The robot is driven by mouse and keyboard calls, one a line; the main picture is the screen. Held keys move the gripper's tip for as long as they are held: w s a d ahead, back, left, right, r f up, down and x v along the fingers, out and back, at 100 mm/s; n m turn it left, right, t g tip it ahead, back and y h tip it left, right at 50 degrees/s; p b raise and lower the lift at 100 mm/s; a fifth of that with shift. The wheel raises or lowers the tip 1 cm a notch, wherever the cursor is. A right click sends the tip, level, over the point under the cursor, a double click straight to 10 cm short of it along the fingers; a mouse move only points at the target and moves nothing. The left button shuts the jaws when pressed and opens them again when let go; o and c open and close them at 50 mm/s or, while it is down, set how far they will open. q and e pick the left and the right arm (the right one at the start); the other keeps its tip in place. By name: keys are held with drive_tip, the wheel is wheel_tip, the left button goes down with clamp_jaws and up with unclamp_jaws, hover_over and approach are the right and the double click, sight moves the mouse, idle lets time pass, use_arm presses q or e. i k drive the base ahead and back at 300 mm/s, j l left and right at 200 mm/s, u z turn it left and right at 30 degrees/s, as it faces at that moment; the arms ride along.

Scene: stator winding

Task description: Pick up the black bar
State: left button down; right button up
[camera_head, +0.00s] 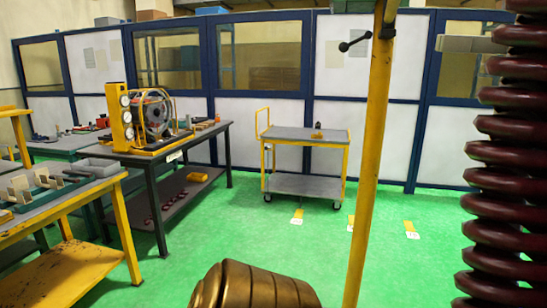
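I cannot make out a loose black bar for certain. A short black rod with round ends (355,41) sticks out to the left from a black clamp near the top of a yellow post. A small dark object with a yellowish part (318,131) stands on the top of a grey and yellow cart (290,136); it is too small to identify. Neither of my grippers is in view.
The yellow post (369,160) stands close in front. A dark red ribbed column (507,160) fills the right edge. A table at left (190,143) carries a yellow winding machine (122,116). A yellow-legged workbench (75,195) is nearer. Green floor (225,215) is open before the cart.

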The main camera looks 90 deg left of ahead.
sight(72, 180)
drive_tip(key=u, duration=2.7)
drive_tip(key=i+j+u, duration=0.1)
drive_tip(key=i+u, duration=0.15)
drive_tip(key=u, duration=0.2)
drive_tip(key=i+u, duration=0.2)
drive_tip(key=u, duration=0.2)
drive_tip(key=i+u, duration=0.25)
drive_tip(key=u, duration=0.2)
drive_tip(key=i+l+u, duration=0.15)
drive_tip(key=u, duration=0.25)
drive_tip(key=i+l, duration=0.25)
drive_tip(key=i, duration=0.05)
